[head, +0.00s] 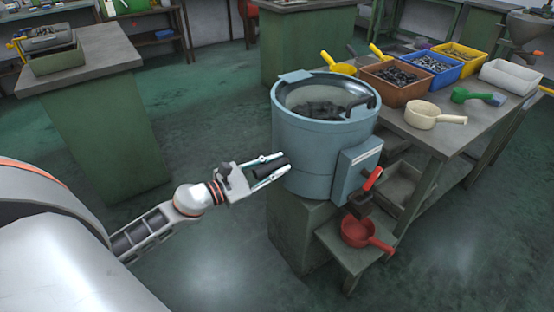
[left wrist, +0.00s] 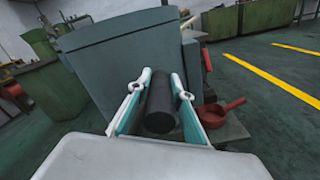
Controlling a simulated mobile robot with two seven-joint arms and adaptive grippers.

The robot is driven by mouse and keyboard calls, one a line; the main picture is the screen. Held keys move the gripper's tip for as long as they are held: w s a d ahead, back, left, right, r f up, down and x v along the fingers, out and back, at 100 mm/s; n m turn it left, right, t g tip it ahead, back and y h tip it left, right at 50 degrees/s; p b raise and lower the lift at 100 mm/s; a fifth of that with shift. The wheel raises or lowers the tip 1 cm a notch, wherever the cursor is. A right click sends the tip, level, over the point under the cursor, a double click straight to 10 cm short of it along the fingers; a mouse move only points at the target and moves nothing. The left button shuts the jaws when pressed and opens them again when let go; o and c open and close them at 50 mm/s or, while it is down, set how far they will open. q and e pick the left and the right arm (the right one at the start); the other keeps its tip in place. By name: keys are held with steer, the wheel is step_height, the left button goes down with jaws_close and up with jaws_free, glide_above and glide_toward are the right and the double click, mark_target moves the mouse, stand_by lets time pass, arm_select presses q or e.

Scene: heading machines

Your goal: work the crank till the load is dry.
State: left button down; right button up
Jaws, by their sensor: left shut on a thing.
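The blue-grey drum machine (head: 315,155) stands on a green pedestal, its round top showing a dark load (head: 322,110) inside. I cannot tell whether the load is wet or dry. My left gripper (head: 270,169) is at the drum's left side, shut on a black cylindrical grip (head: 272,166) that looks like the crank's handle. In the left wrist view the black grip (left wrist: 160,103) lies between the two fingers, with the drum wall (left wrist: 125,65) right behind it. The rest of the crank is hidden. My right gripper is not in view.
A box with a red-handled lever (head: 372,179) is on the drum's right side. A red pan (head: 366,233) sits on a low shelf below it. A bench (head: 430,137) at right holds bins of small metal parts and scoops. The floor at lower left is partly covered by my arm.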

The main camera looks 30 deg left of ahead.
arm_select(q)
steer(key=s+d+f+m+b, duration=0.2)
steer(key=d+f+m+b, duration=0.3)
steer(key=f+m+b, duration=0.2)
steer(key=shift+f+b, duration=0.4)
steer(key=shift+f, duration=0.15)
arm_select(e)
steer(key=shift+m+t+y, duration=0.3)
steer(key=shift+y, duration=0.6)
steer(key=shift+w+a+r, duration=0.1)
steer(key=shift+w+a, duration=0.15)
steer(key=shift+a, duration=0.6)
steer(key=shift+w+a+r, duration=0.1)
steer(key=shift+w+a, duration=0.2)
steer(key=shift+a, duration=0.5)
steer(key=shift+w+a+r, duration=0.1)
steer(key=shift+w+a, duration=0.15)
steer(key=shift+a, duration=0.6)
arm_select(q)
steer(key=shift+s+d, duration=0.1)
steer(key=c, duration=1.8)
jaws_free()
steer(key=shift+s, duration=0.15)
steer(key=shift+v, duration=5.85)
